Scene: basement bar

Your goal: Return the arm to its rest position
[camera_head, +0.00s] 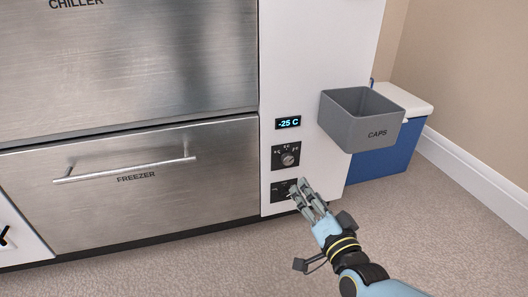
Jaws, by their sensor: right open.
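My right arm comes in from the lower right, pale blue with black and yellow bands. Its gripper (306,194) is open and empty, in front of the lower part of the white control panel (310,80). The fingertips overlap a small dark lower switch plate (280,191) in the picture; I cannot tell whether they touch it. Above it are a round knob (288,159) on a dark plate and a display (288,123) reading -25 C. My left gripper is not in view.
A steel freezer drawer (100,205) with a bar handle (125,172) is shut, below a chiller front (130,70). A grey CAPS bin (375,130) juts from the panel's right side. A blue box with a white lid (400,150) stands behind it. Carpet is clear in front.

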